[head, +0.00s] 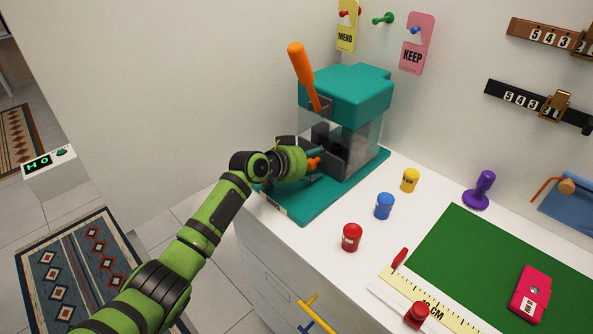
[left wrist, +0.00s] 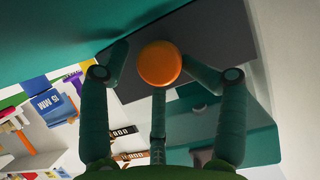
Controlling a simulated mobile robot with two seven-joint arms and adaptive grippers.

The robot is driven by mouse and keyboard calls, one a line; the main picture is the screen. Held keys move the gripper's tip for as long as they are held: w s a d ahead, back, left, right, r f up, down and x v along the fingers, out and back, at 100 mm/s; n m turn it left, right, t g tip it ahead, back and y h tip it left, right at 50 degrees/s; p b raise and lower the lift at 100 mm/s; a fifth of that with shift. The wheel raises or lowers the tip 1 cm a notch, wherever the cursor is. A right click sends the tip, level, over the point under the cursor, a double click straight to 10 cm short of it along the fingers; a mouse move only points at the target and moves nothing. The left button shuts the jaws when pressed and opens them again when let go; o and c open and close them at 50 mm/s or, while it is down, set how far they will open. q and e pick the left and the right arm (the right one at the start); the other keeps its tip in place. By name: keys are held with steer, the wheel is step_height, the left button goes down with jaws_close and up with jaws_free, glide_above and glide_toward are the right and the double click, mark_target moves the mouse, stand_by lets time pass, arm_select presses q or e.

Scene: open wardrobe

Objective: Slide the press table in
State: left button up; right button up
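The teal press (head: 345,95) stands at the back left of the white counter, with an orange lever (head: 302,72) tilted up. Its dark inner part (head: 356,152) shows partly behind a clear guard. An orange knob (head: 314,163) sits low at its front; it also shows in the left wrist view (left wrist: 159,65). My left gripper (head: 308,160) is at this knob, its fingers spread around it. In the left wrist view a gap shows between the left finger and the knob; contact on the right is unclear. The gripper hides much of the press table. My right gripper is out of view.
Red (head: 351,237), blue (head: 384,206) and yellow (head: 410,180) pots stand right of the press. A purple stamp (head: 481,190), a green mat (head: 470,262) and a ruler (head: 440,305) lie farther right. The wall is close behind the press.

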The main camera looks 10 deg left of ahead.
arm_select(q)
steer(key=s+a+p, duration=0.1)
steer(key=s+a+r+p, duration=0.1)
steer(key=a+p, duration=0.1)
steer(key=shift+s, duration=0.15)
steer(key=shift+p+v, duration=0.85)
